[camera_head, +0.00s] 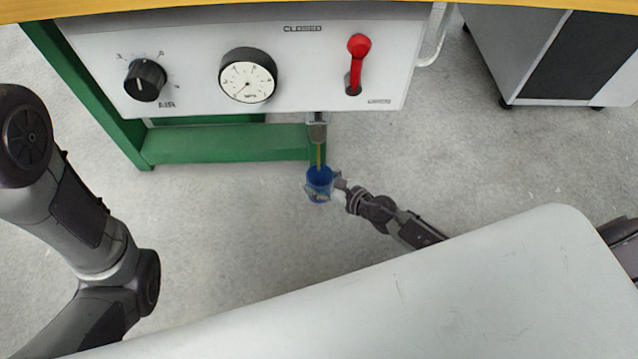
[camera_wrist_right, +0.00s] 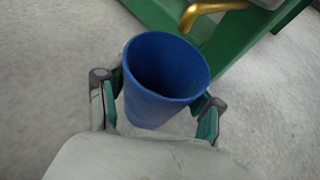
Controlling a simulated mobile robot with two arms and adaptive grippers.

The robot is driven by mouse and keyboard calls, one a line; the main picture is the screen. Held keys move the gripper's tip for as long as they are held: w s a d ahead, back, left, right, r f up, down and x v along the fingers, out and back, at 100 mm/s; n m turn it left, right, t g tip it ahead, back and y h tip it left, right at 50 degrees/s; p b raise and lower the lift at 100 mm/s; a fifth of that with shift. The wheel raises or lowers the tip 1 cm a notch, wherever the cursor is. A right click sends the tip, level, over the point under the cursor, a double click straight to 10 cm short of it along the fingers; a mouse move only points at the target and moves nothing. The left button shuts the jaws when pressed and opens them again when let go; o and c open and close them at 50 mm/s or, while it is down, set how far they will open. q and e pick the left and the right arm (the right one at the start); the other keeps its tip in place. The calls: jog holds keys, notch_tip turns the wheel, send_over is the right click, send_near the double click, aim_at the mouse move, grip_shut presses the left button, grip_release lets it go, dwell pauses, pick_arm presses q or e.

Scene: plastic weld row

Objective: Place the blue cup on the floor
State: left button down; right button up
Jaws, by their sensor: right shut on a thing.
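The blue cup (camera_head: 318,176) is below the front panel, just under a brass-yellow spout (camera_head: 320,153). My right gripper (camera_head: 322,188) is shut on the blue cup, with a finger on each side. In the right wrist view, the cup (camera_wrist_right: 167,65) is upright or slightly tilted with its open rim toward the camera; its inside looks empty. My right gripper's fingers (camera_wrist_right: 162,95) flank it. The grey floor (camera_head: 230,215) shows around it; the gap between cup and floor cannot be told. My left gripper is out of view; only my left arm's links show.
A white panel (camera_head: 210,35) carries a black knob (camera_head: 145,80), a round gauge (camera_head: 247,76) and a red lever (camera_head: 356,65). A green frame (camera_head: 220,143) stands under it. A grey cabinet on wheels (camera_head: 520,50) is at the top right. The floor left of the cup is clear.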

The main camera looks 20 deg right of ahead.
jog(key=shift+w+a, duration=0.15)
jog(key=shift+w, duration=0.15)
jog(key=shift+f, duration=0.3)
notch_tip(320, 180, down, 3)
jog(key=b, duration=0.3)
jog(key=shift+f+b, duration=0.1)
jog(key=shift+b, duration=0.25)
jog(key=shift+f, duration=0.15)
jog(key=o, duration=1.1)
